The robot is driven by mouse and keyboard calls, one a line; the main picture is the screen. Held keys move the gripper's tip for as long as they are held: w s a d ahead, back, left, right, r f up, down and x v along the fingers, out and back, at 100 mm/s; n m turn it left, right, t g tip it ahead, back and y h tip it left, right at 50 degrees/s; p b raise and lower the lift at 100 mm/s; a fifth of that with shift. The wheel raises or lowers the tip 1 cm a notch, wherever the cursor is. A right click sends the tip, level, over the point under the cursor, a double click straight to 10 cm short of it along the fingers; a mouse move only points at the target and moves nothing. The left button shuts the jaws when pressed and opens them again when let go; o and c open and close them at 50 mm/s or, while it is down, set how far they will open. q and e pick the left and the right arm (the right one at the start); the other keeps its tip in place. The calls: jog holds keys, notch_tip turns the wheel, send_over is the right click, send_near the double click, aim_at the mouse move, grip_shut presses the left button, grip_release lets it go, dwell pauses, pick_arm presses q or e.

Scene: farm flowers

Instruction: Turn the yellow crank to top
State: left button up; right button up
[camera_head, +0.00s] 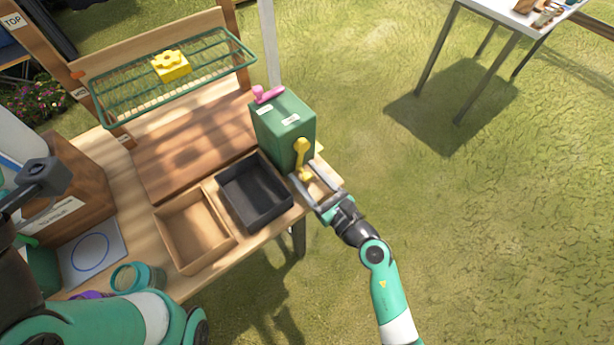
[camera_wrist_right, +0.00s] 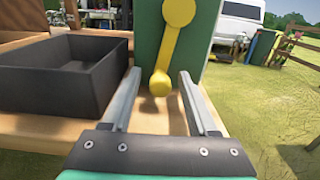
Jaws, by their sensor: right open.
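The yellow crank (camera_head: 301,152) is on the front face of a green box (camera_head: 284,120) at the right end of the wooden table. In the right wrist view the crank (camera_wrist_right: 170,40) hangs down from its round hub, with its knob at the bottom. My right gripper (camera_head: 303,180) is open in front of the crank. In the right wrist view its two fingers stand either side of the knob (camera_wrist_right: 160,84), with space between; I cannot tell how deep the knob sits between them. My left arm is at the lower left; its dark gripper (camera_head: 38,178) is seen unclearly.
A pink handle (camera_head: 267,94) sits on top of the green box. A black tray (camera_head: 283,211) and a wooden tray (camera_head: 228,243) lie left of it. A green wire basket (camera_head: 118,112) with a yellow block (camera_head: 171,66) is at the back.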

grip_shut()
dwell(1.4)
